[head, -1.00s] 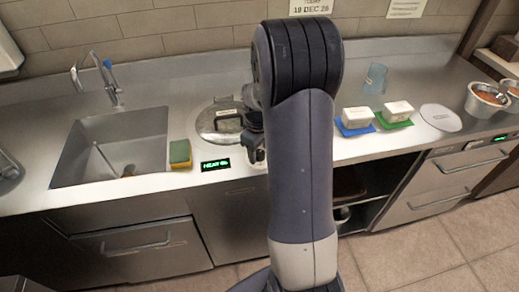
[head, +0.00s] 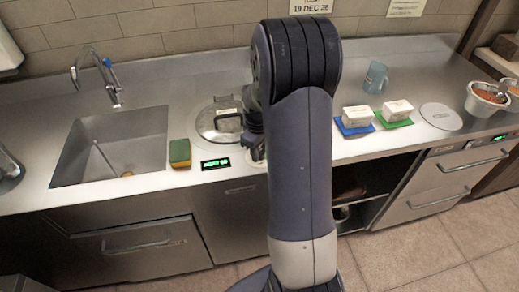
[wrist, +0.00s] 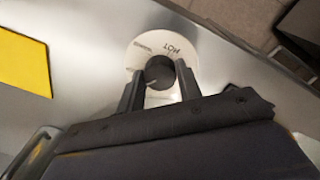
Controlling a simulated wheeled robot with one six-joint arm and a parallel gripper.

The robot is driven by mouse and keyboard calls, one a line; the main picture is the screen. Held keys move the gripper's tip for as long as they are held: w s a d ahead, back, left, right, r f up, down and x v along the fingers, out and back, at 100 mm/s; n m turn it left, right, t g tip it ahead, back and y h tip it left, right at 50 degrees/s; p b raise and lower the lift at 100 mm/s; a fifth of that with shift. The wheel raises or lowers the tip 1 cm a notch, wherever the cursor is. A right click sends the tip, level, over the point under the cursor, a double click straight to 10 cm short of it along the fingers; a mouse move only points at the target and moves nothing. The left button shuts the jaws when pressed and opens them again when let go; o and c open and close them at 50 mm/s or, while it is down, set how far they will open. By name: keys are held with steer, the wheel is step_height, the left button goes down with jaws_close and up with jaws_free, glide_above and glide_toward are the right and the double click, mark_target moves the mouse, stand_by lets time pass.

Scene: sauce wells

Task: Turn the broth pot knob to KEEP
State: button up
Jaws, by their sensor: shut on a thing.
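The broth pot (head: 219,122) is sunk in the counter with its round lid on, right of the sink. A lit green display (head: 215,163) is in front of it; its text is too small to read surely. In the wrist view, the dark round knob (wrist: 161,72) sits on a white dial plate (wrist: 141,60). My gripper (wrist: 160,88) is shut on the knob, one finger on each side. In the head view my gripper (head: 257,150) is down at the counter, and my arm largely hides the knob.
A yellow-green sponge (head: 180,153) lies left of the display, beside the sink (head: 110,148). To the right stand two white blocks on a blue mat (head: 354,130) and a green mat (head: 394,122), a blue cup (head: 375,77) and a round white lid (head: 441,116).

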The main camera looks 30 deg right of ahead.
steer(key=shift+m+b, duration=0.55)
steer(key=shift+m, duration=1.65)
steer(key=o, duration=1)
steer(key=shift+c, duration=0.2)
step_height(320, 180, up, 11)
steer(key=shift+a+b, duration=0.35)
steer(key=shift+b, duration=0.05)
steer(key=shift+f, duration=0.2)
steer(key=f, duration=0.7)
steer(key=f+p, duration=0.1)
steer(key=f, duration=0.2)
steer(key=shift+d+f, duration=0.3)
steer(key=shift+f, duration=0.05)
steer(key=shift+n, duration=1)
